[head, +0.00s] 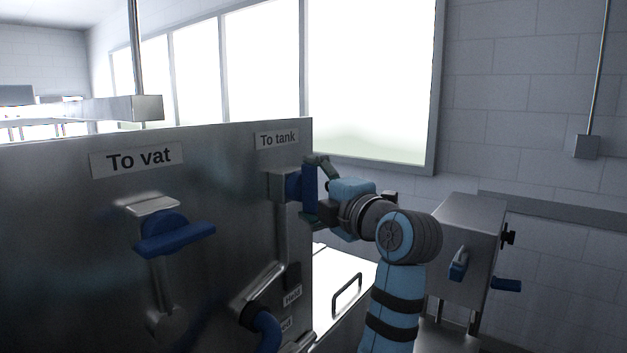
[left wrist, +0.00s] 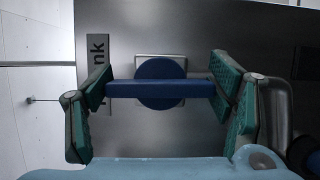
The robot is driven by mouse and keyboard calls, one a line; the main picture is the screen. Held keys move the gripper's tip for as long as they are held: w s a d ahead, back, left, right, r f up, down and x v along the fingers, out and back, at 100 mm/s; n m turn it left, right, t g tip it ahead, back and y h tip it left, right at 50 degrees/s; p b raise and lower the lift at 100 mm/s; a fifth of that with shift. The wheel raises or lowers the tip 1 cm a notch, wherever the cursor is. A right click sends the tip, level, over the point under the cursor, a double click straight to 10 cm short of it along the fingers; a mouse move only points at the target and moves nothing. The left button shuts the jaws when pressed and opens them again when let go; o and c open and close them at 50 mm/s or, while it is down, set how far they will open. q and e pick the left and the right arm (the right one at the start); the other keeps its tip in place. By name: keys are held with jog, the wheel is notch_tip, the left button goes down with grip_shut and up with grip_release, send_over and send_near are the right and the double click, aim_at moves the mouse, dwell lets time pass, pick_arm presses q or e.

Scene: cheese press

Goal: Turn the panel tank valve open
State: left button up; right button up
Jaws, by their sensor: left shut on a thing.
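The tank valve has a blue handle (head: 309,188) on the steel panel (head: 60,240), below the "To tank" label (head: 277,139). In the head view the handle stands about upright. My left gripper (head: 322,187) is at this handle, reaching in from the right. In the left wrist view the blue handle (left wrist: 190,89) lies lengthwise between the two green-padded fingers of my left gripper (left wrist: 160,95). Its ends meet the pads, and the gripper is shut on it. The valve's round hub (left wrist: 160,68) shows behind the bar. My right gripper is out of view.
A second blue valve handle (head: 175,238) sits under the "To vat" label (head: 137,160), tilted slightly. Another blue handle (head: 267,330) is low on the panel. A steel box (head: 468,235) with small blue handles stands at the right. A window (head: 370,80) is behind.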

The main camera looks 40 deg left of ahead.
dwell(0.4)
pick_arm(q)
jog(key=o, duration=1.2)
jog(key=shift+c, duration=0.2)
